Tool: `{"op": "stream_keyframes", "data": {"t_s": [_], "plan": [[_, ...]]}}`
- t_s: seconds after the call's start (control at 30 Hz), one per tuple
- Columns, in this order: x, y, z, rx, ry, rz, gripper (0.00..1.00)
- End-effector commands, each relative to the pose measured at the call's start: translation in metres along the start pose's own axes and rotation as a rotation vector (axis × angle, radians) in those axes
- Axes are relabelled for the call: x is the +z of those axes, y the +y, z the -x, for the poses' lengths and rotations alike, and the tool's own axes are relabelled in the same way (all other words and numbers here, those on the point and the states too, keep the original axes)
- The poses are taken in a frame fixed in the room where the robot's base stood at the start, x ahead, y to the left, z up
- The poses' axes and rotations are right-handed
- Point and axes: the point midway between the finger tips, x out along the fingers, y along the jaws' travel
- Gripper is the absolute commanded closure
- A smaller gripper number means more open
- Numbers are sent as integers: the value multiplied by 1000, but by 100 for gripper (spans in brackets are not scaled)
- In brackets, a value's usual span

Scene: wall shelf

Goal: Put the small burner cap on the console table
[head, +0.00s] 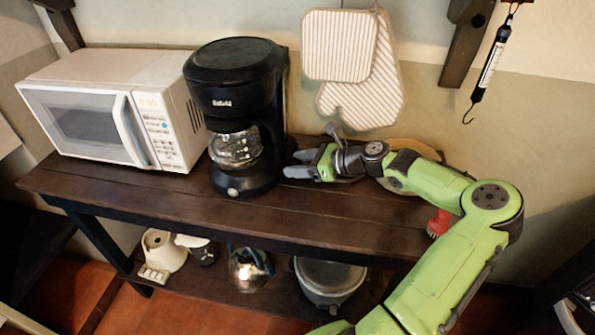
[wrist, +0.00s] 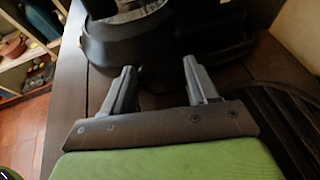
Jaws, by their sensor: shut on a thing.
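The console table (head: 300,208) is a dark wooden table with a lower shelf. My gripper (head: 300,164) is low over its top, just right of the coffee maker (head: 232,110). In the wrist view, my gripper (wrist: 158,73) has its two grey fingers set apart, with a small dark piece (wrist: 160,79) between the tips. I take this for the small burner cap, though it blends into the dark table and coffee maker base behind it. In the head view the fingers hide it. I cannot tell whether it touches the tabletop.
A white microwave (head: 115,105) stands left of the coffee maker. Striped mitts (head: 365,70) hang on the wall behind. A red object (head: 438,222) is near the right end. The front strip of the tabletop is clear. A kettle (head: 248,270) and pot (head: 328,282) are below.

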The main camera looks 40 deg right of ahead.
Motion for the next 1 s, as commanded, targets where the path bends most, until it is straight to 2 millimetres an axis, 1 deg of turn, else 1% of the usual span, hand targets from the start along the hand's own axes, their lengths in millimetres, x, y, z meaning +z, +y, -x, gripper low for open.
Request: {"op": "stream_keyframes", "data": {"t_s": [0.03,0.07,0.2,0.23,0.37,0.6,0.7,0.77,1.0], "plan": [[-9,1,-4,2,4,-2,76],[-10,1,-4,2,5,-3,81],[-9,1,-3,2,11,-5,82],[-10,1,-3,3,12,-6,38],[-9,1,-3,2,10,-5,18],[-7,0,-2,1,7,-3,17],[-6,0,4,-1,6,-3,17],[-5,-1,14,-4,7,-4,17],[-3,-1,78,-5,7,-4,17]]}}
